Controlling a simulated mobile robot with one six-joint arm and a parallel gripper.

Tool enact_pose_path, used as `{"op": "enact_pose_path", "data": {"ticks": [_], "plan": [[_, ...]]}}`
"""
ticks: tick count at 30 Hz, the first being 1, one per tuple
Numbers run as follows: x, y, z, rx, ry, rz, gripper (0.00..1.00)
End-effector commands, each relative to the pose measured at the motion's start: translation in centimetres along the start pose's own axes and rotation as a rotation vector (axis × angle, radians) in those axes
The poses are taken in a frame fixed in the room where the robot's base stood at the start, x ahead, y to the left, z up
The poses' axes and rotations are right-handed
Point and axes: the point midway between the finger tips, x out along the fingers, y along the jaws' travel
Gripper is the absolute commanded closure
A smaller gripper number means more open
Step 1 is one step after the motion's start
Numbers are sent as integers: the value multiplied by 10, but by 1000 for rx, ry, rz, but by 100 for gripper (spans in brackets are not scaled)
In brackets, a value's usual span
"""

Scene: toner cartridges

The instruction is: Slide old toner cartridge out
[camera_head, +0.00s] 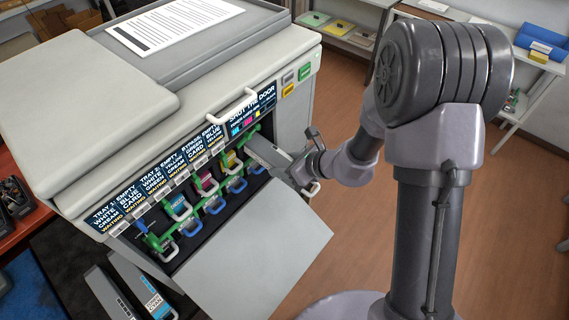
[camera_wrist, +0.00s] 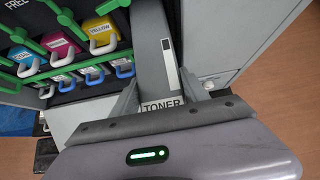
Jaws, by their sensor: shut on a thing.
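The old toner cartridge is a long grey box (camera_head: 264,151) at the right end of the open printer's (camera_head: 105,120) cartridge row. It sticks partly out of its slot; its inner end is hidden.
The printer's front door (camera_head: 255,245) hangs open below the slots. Green levers (camera_head: 152,241) and blue handles (camera_head: 215,207) line the row. Boxed cartridges (camera_head: 140,287) stand at lower left. Shelves (camera_head: 340,28) stand behind. The brown floor (camera_head: 350,225) right of the door is clear.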

Motion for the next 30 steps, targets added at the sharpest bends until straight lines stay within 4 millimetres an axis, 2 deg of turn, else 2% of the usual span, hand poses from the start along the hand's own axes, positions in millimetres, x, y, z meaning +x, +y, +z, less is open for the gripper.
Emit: {"op": "enact_pose_path", "data": {"ticks": [14,30], "plan": [[-2,-1,-1,1,-2,-1,100],[-36,0,-30,1,-1,-1,100]]}}
